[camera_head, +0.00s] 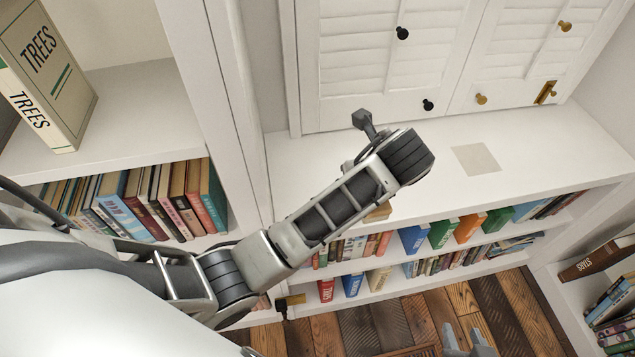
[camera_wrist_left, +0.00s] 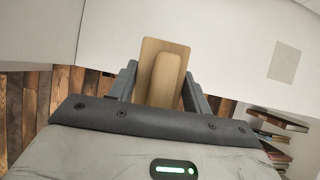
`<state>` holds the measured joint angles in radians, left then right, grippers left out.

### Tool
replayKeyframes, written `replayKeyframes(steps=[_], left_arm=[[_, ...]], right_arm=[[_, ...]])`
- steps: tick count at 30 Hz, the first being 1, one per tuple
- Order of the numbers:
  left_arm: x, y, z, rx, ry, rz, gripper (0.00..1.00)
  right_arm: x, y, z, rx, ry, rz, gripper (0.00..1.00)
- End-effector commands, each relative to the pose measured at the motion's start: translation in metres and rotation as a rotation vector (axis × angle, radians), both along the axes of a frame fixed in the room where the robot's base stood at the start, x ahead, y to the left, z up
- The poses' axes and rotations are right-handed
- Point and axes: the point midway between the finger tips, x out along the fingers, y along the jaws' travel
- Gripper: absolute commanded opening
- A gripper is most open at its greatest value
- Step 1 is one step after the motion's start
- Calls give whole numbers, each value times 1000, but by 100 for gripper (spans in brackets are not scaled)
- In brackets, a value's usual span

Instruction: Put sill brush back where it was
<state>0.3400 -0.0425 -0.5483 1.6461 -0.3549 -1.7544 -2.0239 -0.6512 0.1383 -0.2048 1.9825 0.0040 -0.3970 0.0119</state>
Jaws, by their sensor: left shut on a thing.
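The sill brush (camera_wrist_left: 166,82) is pale wood, a flat board with a rounded grip along it. In the left wrist view it sits between the two fingers of my left gripper (camera_wrist_left: 163,84), which is shut on it. In the head view my left forearm and wrist hide the gripper; a small tan piece (camera_head: 379,212) under the wrist looks like part of the brush. A beige square patch (camera_head: 475,159) lies on the white cabinet top (camera_head: 545,135), right of my wrist. It also shows in the left wrist view (camera_wrist_left: 286,61). My right gripper (camera_head: 468,345) is low in the head view, fingers apart, empty.
White louvred doors (camera_head: 385,50) with dark and brass knobs stand behind the top. Shelves below hold several books (camera_head: 440,232). A tall shelf at left holds a TREES box (camera_head: 48,75). The top around the patch is clear.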

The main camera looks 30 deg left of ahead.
Motion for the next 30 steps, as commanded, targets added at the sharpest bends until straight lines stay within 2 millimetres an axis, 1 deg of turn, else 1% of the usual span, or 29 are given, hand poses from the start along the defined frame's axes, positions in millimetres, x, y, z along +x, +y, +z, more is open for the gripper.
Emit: replayKeyframes(steps=[2, 5, 14, 15, 18, 21, 26, 29, 30], left_arm=[[2, 6, -1, 0, 0, -18, 28], [6, 23, -8, 5, 1, -23, 28], [27, 93, -41, 4, 3, -23, 28], [29, 97, -53, 3, 5, -23, 28], [33, 111, -70, 3, 4, -24, 28], [36, 121, -82, 3, 2, -24, 28], [39, 128, -91, 2, 1, -24, 28], [41, 136, -101, 3, 2, -24, 28], [41, 134, -109, 0, 4, -25, 28]], right_arm=[[-1, 0, -1, -1, 3, -1, 36], [-1, 0, 0, -2, 4, -1, 36], [-2, 0, -1, -1, 8, 0, 36], [-2, 0, -3, -1, 8, 0, 36], [-2, 0, -5, 0, 8, 0, 36], [-2, 0, -4, 1, 7, 1, 36], [0, 2, -1, 5, 1, 1, 36], [0, 3, -2, 7, -3, 3, 36], [0, 3, -3, 7, -3, 3, 36]])
